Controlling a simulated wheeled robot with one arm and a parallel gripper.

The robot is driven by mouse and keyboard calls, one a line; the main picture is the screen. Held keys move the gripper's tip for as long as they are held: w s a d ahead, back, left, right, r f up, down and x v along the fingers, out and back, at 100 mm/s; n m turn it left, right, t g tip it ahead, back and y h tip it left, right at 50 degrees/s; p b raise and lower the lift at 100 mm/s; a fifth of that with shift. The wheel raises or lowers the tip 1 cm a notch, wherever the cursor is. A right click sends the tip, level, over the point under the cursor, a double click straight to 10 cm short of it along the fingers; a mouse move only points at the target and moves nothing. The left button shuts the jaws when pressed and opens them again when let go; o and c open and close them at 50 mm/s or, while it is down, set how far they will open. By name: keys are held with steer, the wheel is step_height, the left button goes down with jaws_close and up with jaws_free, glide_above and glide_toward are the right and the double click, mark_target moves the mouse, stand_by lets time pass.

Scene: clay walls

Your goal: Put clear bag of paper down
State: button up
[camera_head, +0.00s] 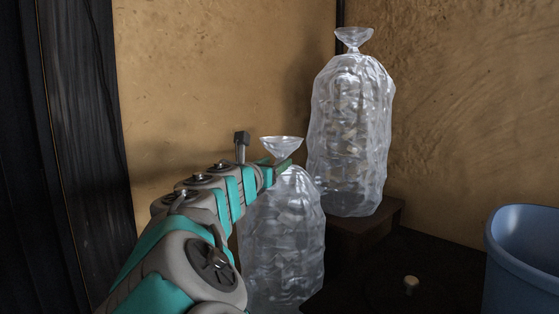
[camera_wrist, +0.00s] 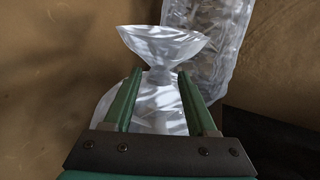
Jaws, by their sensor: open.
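Two clear bags with pale, crumpled contents show in the head view. The nearer bag (camera_head: 287,240) stands upright beside the end of my arm, its lower end cut off by the frame. Its flared, tied top (camera_head: 281,147) rises at my gripper (camera_head: 283,172). In the wrist view this flared top (camera_wrist: 162,45) and the narrow neck lie between and just beyond the green fingers of my gripper (camera_wrist: 158,90), which are apart. The other bag (camera_head: 350,135) stands upright on a dark block, farther back and right; its side also shows in the wrist view (camera_wrist: 208,40). Which bag the task means is not clear.
The dark block (camera_head: 365,228) stands in the corner by the clay walls (camera_head: 220,80). A blue bin (camera_head: 525,262) is at the right edge. A small pale knob (camera_head: 411,284) sits on a dark surface at the front. A dark post (camera_head: 75,150) is at left.

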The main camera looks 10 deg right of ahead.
steer(key=v, duration=0.8)
